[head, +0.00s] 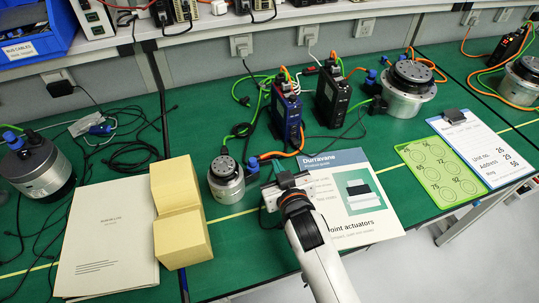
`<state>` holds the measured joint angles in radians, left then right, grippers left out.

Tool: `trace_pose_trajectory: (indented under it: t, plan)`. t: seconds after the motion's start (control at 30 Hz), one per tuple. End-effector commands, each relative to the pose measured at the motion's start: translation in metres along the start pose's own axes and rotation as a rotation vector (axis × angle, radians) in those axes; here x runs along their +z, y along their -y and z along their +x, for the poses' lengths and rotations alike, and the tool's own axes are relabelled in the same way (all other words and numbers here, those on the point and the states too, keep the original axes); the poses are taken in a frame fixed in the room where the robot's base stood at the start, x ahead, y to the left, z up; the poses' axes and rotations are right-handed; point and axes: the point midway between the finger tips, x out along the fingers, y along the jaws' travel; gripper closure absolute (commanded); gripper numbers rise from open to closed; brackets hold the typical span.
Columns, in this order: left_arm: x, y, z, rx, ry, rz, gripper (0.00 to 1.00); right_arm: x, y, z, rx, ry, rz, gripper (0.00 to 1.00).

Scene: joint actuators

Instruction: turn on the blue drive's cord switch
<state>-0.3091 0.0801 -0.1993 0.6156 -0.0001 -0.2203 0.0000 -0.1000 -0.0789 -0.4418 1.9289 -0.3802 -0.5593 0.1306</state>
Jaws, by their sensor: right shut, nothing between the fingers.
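The blue drive (286,108) stands upright on the green bench mat, with green and orange cables at its top. A black drive (332,97) stands to its right. I cannot clearly make out a cord switch; thin dark and green cords lie around the drive, and a small dark piece (243,130) sits on the cords to its left. My right gripper (284,180) is shut and empty, in front of the blue drive and apart from it. It is beside a small silver actuator (226,180) and covers the left edge of a brochure (352,195). My left gripper is not in view.
A yellow block (181,212) and a cream booklet (108,240) lie at left. A green card (440,170) and a clipboard (482,148) lie at right. A larger actuator (408,88) stands behind them. Loose cables cover the mat near the drives; sockets line the back.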

Motion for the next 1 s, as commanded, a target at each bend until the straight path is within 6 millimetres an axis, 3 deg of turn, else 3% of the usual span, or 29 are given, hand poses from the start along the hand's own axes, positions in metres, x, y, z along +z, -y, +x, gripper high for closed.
trace_pose_trajectory:
  t: [0.17, 0.53, 0.7, 1.0]
  plan:
    - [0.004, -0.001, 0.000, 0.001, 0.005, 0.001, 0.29, 0.001, 0.000, 0.025, 0.000, 0.000, -0.002, 1.00]
    - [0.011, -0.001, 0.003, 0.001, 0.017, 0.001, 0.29, 0.000, 0.000, 0.101, 0.000, 0.000, 0.000, 1.00]
    - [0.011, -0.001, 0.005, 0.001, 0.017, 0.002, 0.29, -0.028, 0.000, 0.103, 0.000, -0.003, 0.001, 1.00]
    - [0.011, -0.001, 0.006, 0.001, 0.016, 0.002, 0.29, -0.039, 0.000, 0.106, 0.001, -0.001, 0.001, 1.00]
